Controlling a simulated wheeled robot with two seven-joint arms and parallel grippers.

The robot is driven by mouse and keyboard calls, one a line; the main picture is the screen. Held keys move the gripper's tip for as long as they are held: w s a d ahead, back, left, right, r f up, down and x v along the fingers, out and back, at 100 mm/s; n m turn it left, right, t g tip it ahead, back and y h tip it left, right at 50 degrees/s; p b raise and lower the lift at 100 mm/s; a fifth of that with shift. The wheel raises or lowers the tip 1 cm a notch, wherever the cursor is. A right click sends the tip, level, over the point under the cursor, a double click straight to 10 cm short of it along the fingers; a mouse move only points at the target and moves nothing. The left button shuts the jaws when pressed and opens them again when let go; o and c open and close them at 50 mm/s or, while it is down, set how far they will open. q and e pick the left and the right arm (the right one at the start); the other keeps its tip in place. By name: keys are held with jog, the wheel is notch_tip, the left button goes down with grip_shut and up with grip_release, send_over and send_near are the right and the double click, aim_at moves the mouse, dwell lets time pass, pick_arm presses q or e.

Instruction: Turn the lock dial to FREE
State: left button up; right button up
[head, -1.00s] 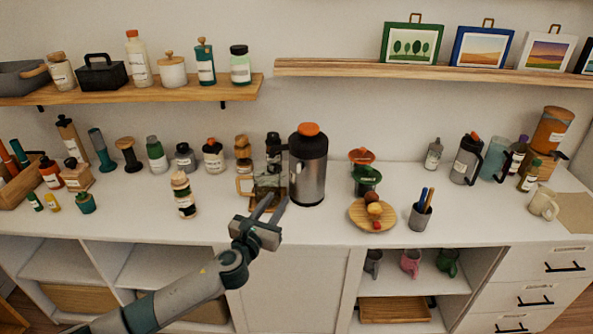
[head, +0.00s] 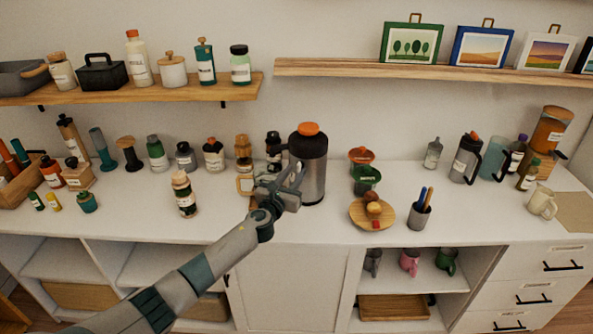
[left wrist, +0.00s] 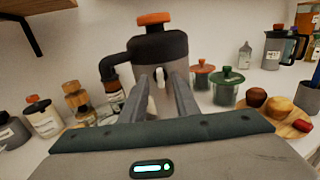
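A steel jug with a black top (head: 309,148) and an orange cap (head: 308,129) stands upright on the counter. In the left wrist view its black top (left wrist: 160,46) and orange cap (left wrist: 154,19) rise straight ahead. A small pale part (left wrist: 161,78) shows on the jug's front, between my fingertips; I cannot read any marking or tell whether it is the dial. My left gripper (head: 291,178) is in front of the jug with its fingers apart. In the left wrist view the gripper (left wrist: 162,84) holds nothing that I can make out. My right gripper is out of view.
A wooden plate (head: 360,216) with small items and a pen cup (head: 420,212) stand to the right. Red (head: 361,157) and green (head: 366,178) lidded jars are close by. A labelled bottle (head: 184,195) stands left. The front counter between bottle and plate is mostly clear.

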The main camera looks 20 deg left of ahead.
pick_arm(q)
jog(key=shift+w, duration=1.3)
jog(key=shift+d, duration=0.1)
jog(key=shift+c, duration=0.7)
grip_shut()
jog(key=shift+n, duration=0.4)
jog(key=shift+a+f+n+b, duration=0.15)
jog(key=shift+n+b, duration=0.4)
jog(key=shift+n, duration=2.3)
jog(key=shift+a+f+n+b, duration=0.1)
jog(key=shift+n+b, duration=0.5)
jog(key=shift+n, duration=2.3)
jog(key=shift+a+f+n+b, duration=0.15)
jog(key=shift+n+b, duration=0.4)
jog(key=shift+n, duration=2.3)
jog(key=shift+d, duration=0.1)
